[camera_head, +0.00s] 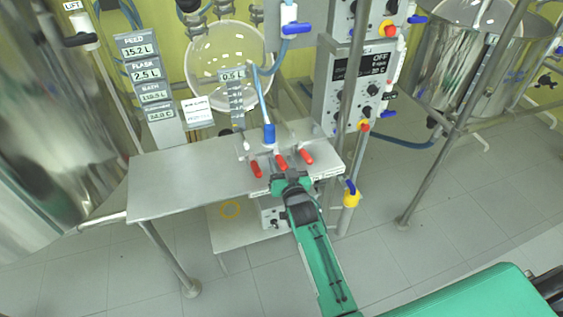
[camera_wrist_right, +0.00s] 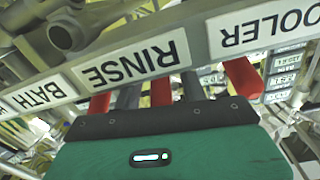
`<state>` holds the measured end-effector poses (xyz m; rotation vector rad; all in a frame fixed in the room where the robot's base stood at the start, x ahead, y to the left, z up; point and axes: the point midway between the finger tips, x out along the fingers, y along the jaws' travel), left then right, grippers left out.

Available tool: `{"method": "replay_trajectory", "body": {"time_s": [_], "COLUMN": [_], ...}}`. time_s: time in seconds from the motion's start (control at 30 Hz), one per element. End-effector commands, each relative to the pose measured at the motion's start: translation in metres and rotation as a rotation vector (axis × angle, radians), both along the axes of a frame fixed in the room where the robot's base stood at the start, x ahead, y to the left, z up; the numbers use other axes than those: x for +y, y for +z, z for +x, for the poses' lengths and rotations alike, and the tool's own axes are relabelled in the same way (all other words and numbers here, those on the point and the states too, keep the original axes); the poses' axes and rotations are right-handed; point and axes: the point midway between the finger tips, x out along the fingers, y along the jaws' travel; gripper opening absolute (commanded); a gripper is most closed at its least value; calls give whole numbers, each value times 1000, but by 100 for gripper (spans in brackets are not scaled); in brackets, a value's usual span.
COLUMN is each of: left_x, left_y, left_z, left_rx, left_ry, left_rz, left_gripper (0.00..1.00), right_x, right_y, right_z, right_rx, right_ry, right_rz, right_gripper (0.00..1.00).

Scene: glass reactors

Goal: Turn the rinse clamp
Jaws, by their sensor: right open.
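Three red clamp handles stand in a row at the right end of the metal shelf. The middle one, the rinse clamp (camera_head: 281,162), also shows in the right wrist view (camera_wrist_right: 161,92) by the upside-down RINSE label (camera_wrist_right: 130,62). My right gripper (camera_head: 289,174) reaches the shelf's front edge. In the wrist view its dark fingers (camera_wrist_right: 160,94) are open, one on each side of the rinse clamp's red handle. Whether they touch it cannot be told. My left gripper is out of view.
The left red handle (camera_head: 257,169) and right red handle (camera_head: 306,157) sit close beside the fingers. The label bar (camera_wrist_right: 205,40) crosses close above them in the wrist view. A blue-capped tube (camera_head: 268,132) rises behind. The shelf's left part (camera_head: 170,185) is bare.

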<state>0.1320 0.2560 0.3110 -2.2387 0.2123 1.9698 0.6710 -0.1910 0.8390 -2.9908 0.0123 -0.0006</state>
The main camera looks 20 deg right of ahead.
Motion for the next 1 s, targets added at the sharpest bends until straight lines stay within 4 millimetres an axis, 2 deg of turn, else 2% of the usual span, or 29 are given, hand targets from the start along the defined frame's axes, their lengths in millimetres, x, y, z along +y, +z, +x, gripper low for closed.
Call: {"method": "replay_trajectory", "body": {"time_s": [0.37,0.47,0.6,1.0], "left_x": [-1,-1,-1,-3], "left_y": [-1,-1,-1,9], "left_z": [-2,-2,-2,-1], "left_rx": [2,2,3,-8], "left_ry": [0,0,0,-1], "left_rz": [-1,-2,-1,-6], "left_gripper": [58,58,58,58], "right_x": [0,0,0,-6], "right_y": [0,0,0,5], "right_z": [6,6,6,10], "right_rx": [0,0,0,29], "right_ry": [0,0,0,-1], "right_rz": [0,0,0,-3], "right_gripper": [42,27,0,0]}}
